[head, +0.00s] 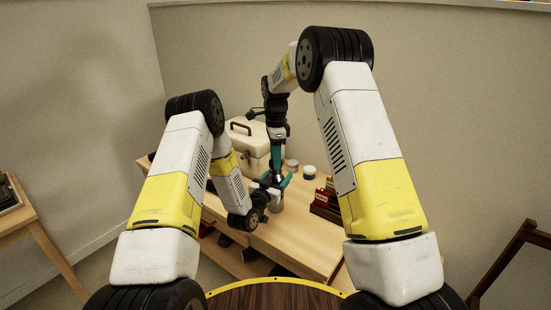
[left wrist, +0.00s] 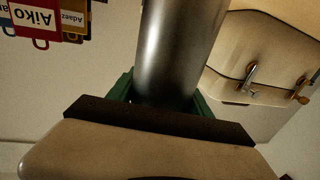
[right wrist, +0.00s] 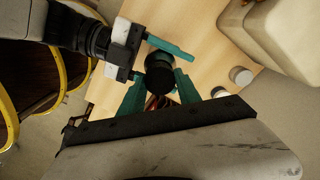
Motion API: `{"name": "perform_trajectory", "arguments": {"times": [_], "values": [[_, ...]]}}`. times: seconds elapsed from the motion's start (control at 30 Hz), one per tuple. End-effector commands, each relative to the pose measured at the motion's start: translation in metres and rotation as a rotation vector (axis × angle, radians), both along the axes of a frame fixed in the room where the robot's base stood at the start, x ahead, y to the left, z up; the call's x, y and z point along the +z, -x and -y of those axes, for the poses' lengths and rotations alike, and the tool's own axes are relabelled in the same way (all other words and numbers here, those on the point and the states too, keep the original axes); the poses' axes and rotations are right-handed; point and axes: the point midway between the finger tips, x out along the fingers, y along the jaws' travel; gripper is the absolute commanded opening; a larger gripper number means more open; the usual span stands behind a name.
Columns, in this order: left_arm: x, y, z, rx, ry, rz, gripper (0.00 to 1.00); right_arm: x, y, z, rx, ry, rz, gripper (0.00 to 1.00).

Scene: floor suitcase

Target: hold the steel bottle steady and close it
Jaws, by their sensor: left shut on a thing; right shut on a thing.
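The steel bottle (left wrist: 178,50) is a plain grey cylinder, upright over the bench. My left gripper (head: 279,187) is shut on its body from the side; the bottle also shows low in the head view (head: 277,203). My right gripper (head: 277,167) points down from above, directly over the left gripper. In the right wrist view its teal fingers (right wrist: 158,97) are shut on a dark round cap (right wrist: 160,82). The bottle's mouth is hidden, and I cannot tell whether the cap is seated on it.
A cream case (head: 246,143) stands behind the grippers on the wooden bench (head: 307,232). Two small round jars (head: 292,166) (head: 309,173) sit to the right. A dark rack with red items (head: 326,202) is at the bench's right. The front of the bench is clear.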

Motion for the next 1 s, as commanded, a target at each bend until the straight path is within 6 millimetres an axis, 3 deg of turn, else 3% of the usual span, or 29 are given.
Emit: {"name": "perform_trajectory", "arguments": {"times": [0.77,0.87,1.0], "values": [[0.000,0.000,0.000,0.000,0.000,0.000,0.00,-0.011,0.000,0.000,-0.010,0.000,-0.001,0.03],[0.000,0.000,0.000,0.000,0.000,0.000,0.00,-0.012,0.000,-0.001,-0.103,0.001,-0.001,0.03],[0.000,0.000,0.000,0.001,0.000,0.000,0.00,-0.012,0.001,-0.001,-0.417,0.004,0.000,0.03]]}}
